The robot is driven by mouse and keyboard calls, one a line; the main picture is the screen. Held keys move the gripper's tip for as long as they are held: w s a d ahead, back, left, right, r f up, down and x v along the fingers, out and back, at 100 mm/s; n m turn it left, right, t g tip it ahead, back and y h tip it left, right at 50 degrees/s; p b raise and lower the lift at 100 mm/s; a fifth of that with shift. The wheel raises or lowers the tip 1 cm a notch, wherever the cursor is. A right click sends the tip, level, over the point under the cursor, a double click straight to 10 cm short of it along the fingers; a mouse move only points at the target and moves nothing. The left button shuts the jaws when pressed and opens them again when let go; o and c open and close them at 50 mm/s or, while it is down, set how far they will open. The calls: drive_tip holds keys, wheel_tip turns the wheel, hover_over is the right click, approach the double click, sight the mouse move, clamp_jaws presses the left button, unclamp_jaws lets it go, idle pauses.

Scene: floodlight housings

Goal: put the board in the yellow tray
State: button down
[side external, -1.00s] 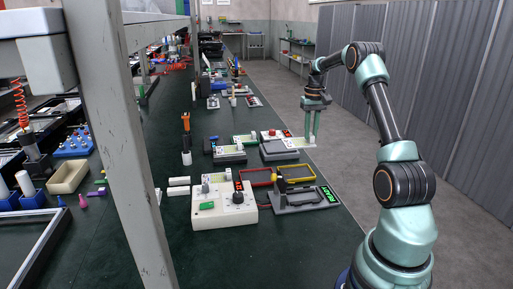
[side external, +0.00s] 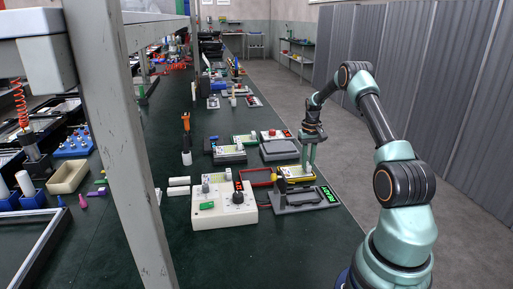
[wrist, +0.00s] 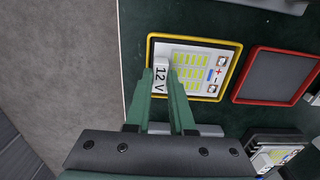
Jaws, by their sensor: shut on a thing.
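The board (wrist: 198,72) is a white plate with yellow-green strips and a white block marked 12 V at its left end in the wrist view. My gripper (wrist: 161,80) is shut on that block. The board appears within the rim of the yellow tray (wrist: 193,37) in the wrist view. In the side view, my gripper (side external: 308,170) points down at the yellow tray (side external: 283,182), with the board (side external: 294,171) low at the tray. I cannot tell whether the board touches the tray floor. The fingers hide part of the board and the tray's near-left part.
An empty red tray (wrist: 278,47) stands beside the yellow one. A grey stand with a green display (side external: 308,199) is in front, and a white control box (side external: 222,210) is to the left. A grey tray (side external: 279,151) lies behind. Bare floor is beyond the bench edge.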

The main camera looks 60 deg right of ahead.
drive_tip(key=c, duration=0.8)
unclamp_jaws()
drive_tip(key=shift+f, duration=0.1)
